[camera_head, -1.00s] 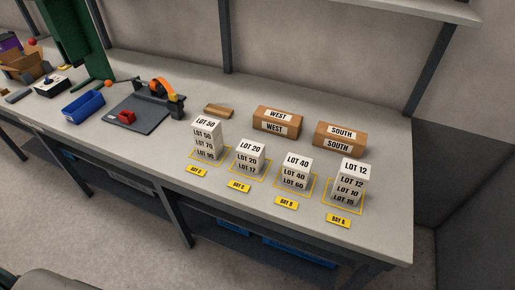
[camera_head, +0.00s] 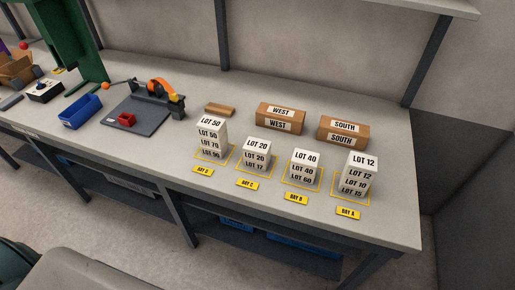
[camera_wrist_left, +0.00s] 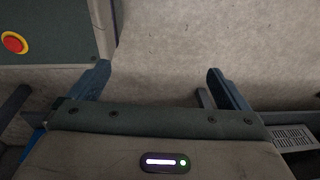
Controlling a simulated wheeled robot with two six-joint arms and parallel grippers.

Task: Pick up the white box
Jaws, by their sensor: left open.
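Several white boxes with black LOT labels stand in stacks on the workbench in the head view. The tallest stack (camera_head: 211,138) is at the left, topped by LOT 50. To its right are the LOT 20 stack (camera_head: 256,155), the LOT 40 stack (camera_head: 304,168) and the LOT 12 stack (camera_head: 358,176). Each stands within a yellow outline. Which white box is meant cannot be told. My left gripper (camera_wrist_left: 158,80) is open and empty in the left wrist view, over floor, away from the boxes. My right gripper is not in view.
Brown boxes labelled WEST (camera_head: 280,118) and SOUTH (camera_head: 343,132) sit behind the stacks. Yellow tags (camera_head: 248,184) lie along the front of the bench (camera_head: 150,158).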

